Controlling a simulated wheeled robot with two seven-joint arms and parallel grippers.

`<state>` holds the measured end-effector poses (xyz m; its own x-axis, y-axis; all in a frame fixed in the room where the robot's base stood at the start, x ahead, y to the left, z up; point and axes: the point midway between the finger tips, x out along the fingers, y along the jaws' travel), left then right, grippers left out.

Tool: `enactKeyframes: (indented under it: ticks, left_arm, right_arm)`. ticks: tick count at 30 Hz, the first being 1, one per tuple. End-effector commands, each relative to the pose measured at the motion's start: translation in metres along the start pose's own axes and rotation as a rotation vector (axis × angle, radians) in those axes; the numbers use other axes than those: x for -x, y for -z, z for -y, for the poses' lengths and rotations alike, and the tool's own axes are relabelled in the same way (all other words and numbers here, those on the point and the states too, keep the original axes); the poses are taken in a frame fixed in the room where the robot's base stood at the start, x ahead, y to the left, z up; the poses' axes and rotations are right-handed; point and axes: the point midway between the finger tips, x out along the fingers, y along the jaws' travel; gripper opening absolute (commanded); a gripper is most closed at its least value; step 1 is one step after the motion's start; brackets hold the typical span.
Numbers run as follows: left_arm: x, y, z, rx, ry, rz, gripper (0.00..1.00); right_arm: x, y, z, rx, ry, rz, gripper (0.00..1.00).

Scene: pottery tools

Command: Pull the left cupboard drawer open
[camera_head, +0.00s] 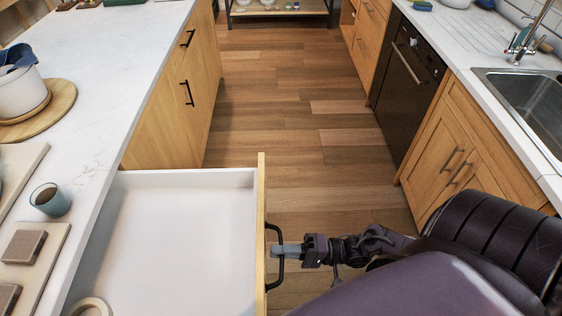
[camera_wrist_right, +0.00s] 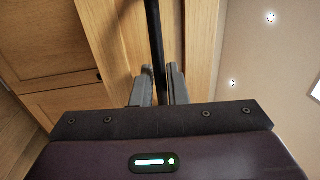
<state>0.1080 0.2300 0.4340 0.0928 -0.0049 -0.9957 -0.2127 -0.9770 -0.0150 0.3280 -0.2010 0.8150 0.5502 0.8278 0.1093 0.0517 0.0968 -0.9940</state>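The left cupboard drawer (camera_head: 180,235) stands wide open, pulled out from under the white counter on the left. Its inside is white and its wooden front (camera_head: 261,220) faces right. A black bar handle (camera_head: 281,256) is on that front. My right gripper (camera_head: 278,250) is at the handle. In the right wrist view the dark handle bar (camera_wrist_right: 154,35) runs between the two grey fingers of my right gripper (camera_wrist_right: 160,88), which are close around it. My left gripper is not in view.
A beige ring-shaped thing (camera_head: 90,307) lies in the drawer's near left corner. A cup (camera_head: 50,200) stands on the left counter (camera_head: 95,130). Wooden floor (camera_head: 300,130) is free between this counter and the sink side (camera_head: 480,40) at right.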

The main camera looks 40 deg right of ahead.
Motion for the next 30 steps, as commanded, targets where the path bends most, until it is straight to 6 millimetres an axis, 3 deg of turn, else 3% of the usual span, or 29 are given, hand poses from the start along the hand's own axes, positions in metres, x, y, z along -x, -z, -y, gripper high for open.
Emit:
enactKeyframes:
  ticks: [3, 12, 24, 30]
  left_arm:
    - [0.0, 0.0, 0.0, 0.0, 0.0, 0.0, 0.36]
    - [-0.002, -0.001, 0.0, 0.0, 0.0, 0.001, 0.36]
    - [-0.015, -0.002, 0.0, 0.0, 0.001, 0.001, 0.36]
    - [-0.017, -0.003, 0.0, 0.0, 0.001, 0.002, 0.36]
  right_arm:
    - [0.0, 0.0, 0.0, 0.0, 0.001, 0.0, 0.25]
    - [0.004, 0.0, 0.0, 0.0, 0.001, 0.0, 0.25]
    - [0.066, 0.0, -0.002, 0.0, -0.001, 0.0, 0.25]
    - [0.078, 0.0, -0.001, 0.0, 0.0, 0.0, 0.25]
